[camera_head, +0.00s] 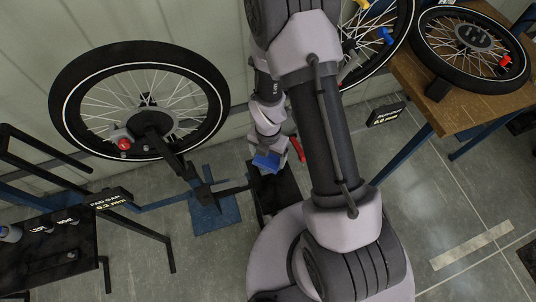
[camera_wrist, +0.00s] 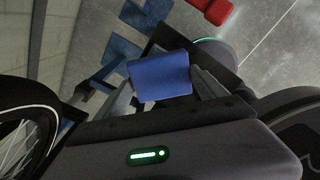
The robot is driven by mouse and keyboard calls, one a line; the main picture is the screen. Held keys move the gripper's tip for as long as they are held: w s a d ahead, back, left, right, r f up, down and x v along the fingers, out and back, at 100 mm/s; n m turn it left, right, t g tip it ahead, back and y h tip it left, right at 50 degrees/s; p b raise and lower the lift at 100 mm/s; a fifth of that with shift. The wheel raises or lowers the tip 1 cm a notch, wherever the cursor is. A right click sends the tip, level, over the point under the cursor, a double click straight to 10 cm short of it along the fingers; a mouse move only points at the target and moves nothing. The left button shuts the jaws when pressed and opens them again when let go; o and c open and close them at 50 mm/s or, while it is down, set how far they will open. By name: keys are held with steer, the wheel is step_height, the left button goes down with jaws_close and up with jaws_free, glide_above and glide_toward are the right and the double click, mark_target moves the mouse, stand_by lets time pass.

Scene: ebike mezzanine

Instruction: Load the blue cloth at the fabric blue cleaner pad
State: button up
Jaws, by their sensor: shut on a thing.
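My gripper (camera_head: 267,152) is low in the middle of the head view and is shut on the blue cloth (camera_head: 267,162). In the wrist view the blue cloth (camera_wrist: 160,77) is a blue, folded-looking block between the two fingers (camera_wrist: 163,92). In the head view the gripper and cloth appear over a black tray-like surface (camera_head: 286,190); I cannot tell the height between them. I cannot pick out a cleaner pad for certain in either view.
A spoked wheel (camera_head: 88,92) on a stand with a blue base plate (camera_head: 216,219) is at left. A dark bench (camera_head: 52,262) with small parts stands lower left. A wooden table (camera_head: 418,88) holds another wheel (camera_head: 455,28). A red object (camera_head: 297,150) lies beside the gripper. Floor at right is mostly clear.

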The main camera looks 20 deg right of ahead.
mark_target(268, 157)
steer(key=shift+s+f+b, duration=0.1)
steer(key=shift+f+b, duration=0.3)
steer(key=shift+f, duration=0.1)
stand_by(1.1)
step_height(268, 157, up, 7)
steer(key=p, duration=0.5)
steer(key=shift+r+p, duration=0.1)
steer(key=shift+p, duration=0.25)
